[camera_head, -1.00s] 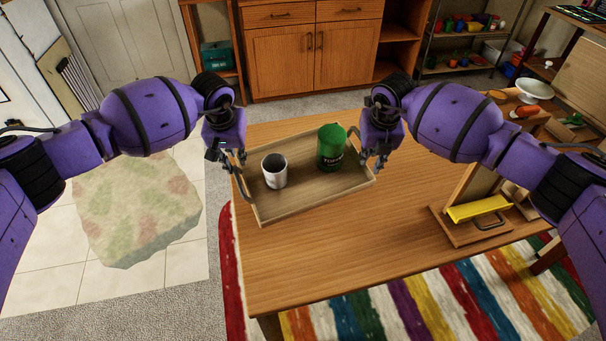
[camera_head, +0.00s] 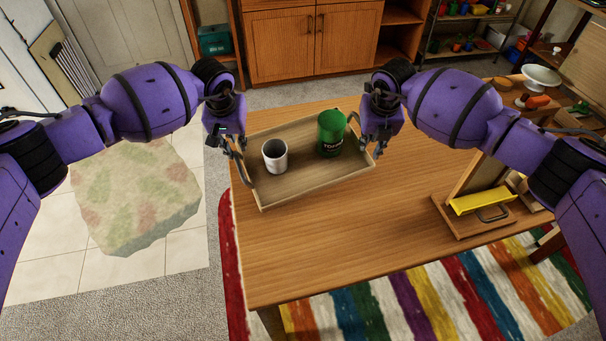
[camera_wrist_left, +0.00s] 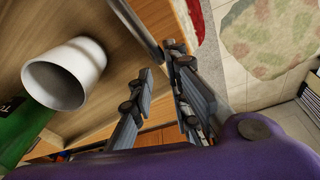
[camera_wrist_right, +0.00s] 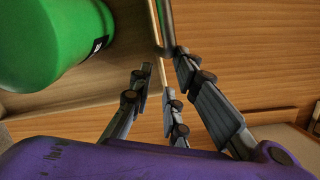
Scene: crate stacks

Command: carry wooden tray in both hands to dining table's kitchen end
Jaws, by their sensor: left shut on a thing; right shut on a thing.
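The wooden tray (camera_head: 307,163) is over the far left part of the dining table (camera_head: 330,245). I cannot tell whether it rests on the tabletop or hangs just above it. A white cup (camera_head: 275,157) and a green can (camera_head: 331,133) stand upright in it. My left gripper (camera_head: 240,151) is shut on the tray's left handle, and my right gripper (camera_head: 371,152) on its right handle. The left wrist view shows the cup (camera_wrist_left: 62,75) beside the fingers (camera_wrist_left: 160,85). The right wrist view shows the can (camera_wrist_right: 55,40) beside the fingers (camera_wrist_right: 165,85).
A wooden stand with a yellow item (camera_head: 482,200) is at the table's right. A white bowl (camera_head: 541,77) is at the far right. A wooden cabinet (camera_head: 310,45) is behind the table. A striped rug (camera_head: 430,290) lies in front, a patterned block (camera_head: 135,195) at left.

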